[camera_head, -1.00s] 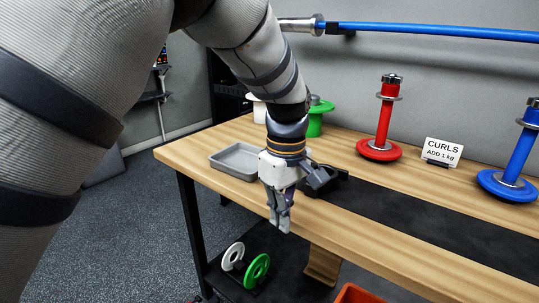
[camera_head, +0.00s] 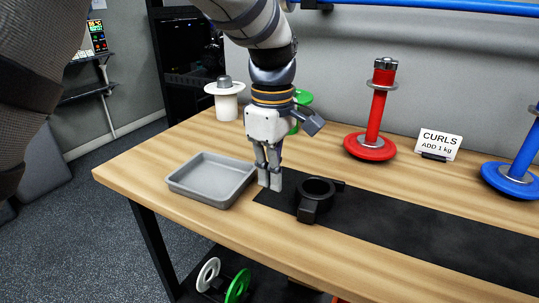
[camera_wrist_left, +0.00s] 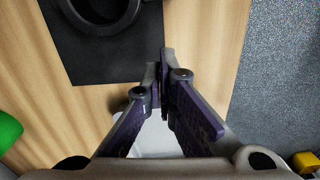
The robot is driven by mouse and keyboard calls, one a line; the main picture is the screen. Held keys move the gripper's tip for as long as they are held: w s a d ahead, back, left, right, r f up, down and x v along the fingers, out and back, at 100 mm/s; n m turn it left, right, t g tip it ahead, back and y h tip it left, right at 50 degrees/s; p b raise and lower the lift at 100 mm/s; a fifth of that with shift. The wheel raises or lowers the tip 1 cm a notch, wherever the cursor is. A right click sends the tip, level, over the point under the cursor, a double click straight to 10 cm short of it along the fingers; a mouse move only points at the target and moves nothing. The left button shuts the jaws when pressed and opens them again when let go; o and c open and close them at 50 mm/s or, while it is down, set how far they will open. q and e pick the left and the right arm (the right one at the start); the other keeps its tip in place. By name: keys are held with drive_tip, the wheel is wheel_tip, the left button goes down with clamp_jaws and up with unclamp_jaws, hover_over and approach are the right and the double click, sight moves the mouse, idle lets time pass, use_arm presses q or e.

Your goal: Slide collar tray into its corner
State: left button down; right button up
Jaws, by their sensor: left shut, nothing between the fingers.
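The collar tray is a shallow, empty grey tray (camera_head: 211,178) on the left end of the wooden table, near its front left corner. My left gripper (camera_head: 269,186) points down just to the right of the tray, with its fingers shut and empty. In the head view its fingertips look close to the tray's right wall; I cannot tell whether they touch. In the left wrist view the closed fingers (camera_wrist_left: 165,85) show over the wood beside the mat, and a pale part of the tray (camera_wrist_left: 156,141) shows between them. My right gripper is not in view.
A black ring-shaped collar (camera_head: 316,195) stands on the dark mat (camera_head: 400,230), close right of my gripper. A white spool (camera_head: 225,100), a red post (camera_head: 372,120), a sign (camera_head: 438,145) and a blue post (camera_head: 520,160) stand behind. Bare wood lies left of the tray.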

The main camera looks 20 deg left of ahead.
sight(254, 198)
use_arm(q)
wheel_tip(254, 198, down, 4)
drive_tip(key=a, duration=0.4)
drive_tip(key=shift+w, duration=0.35)
